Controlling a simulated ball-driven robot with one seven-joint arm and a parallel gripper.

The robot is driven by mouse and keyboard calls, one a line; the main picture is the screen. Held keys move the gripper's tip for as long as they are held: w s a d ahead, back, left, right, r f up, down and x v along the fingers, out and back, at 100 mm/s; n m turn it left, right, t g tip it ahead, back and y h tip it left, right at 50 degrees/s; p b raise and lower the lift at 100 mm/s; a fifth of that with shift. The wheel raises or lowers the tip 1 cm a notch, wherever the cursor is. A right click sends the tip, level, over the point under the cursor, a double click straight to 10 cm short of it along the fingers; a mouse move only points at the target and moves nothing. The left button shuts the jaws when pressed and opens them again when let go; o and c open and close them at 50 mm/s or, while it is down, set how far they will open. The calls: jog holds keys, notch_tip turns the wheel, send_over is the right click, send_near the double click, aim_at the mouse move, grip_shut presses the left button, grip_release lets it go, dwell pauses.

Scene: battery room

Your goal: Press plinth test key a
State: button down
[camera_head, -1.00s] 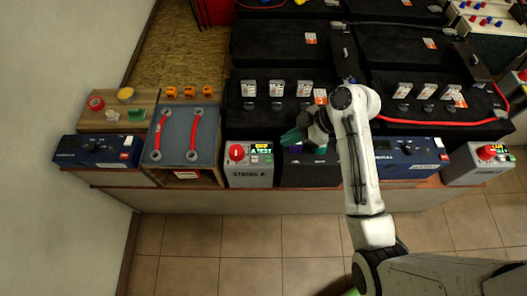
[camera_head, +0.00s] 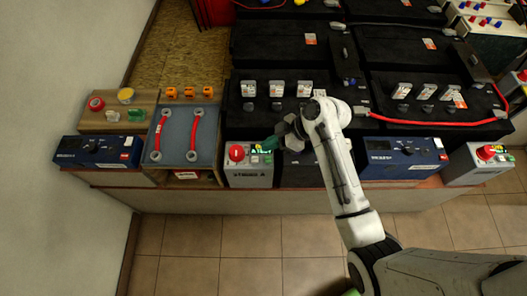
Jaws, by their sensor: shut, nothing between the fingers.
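The grey plinth box marked STRING A (camera_head: 249,177) stands at the front edge of the bench. It bears a red knob (camera_head: 236,153) on its left and a small green-and-yellow lit panel (camera_head: 261,156) on its right. An A TEST marking showed on that panel earlier; the key itself is too small to make out. My gripper (camera_head: 268,144) is shut and empty, its green fingertips at the upper right of the box, over the panel's edge. They hide part of the panel. I cannot tell whether they touch it.
A blue-grey tray (camera_head: 181,160) with two red cables lies left of the box. Blue instruments stand at the far left (camera_head: 98,151) and right (camera_head: 404,158). Black battery blocks (camera_head: 280,43) fill the bench behind. Another grey box with a red knob (camera_head: 477,163) is at the right.

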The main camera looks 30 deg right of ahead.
aim_at(255, 158)
jog(key=f, duration=0.1)
jog(key=a+f, duration=0.1)
jog(key=f, duration=0.1)
jog(key=w+f, duration=0.1)
jog(key=shift+a+f, duration=0.25)
jog(key=shift+f, duration=0.7)
jog(key=shift+f, duration=0.1)
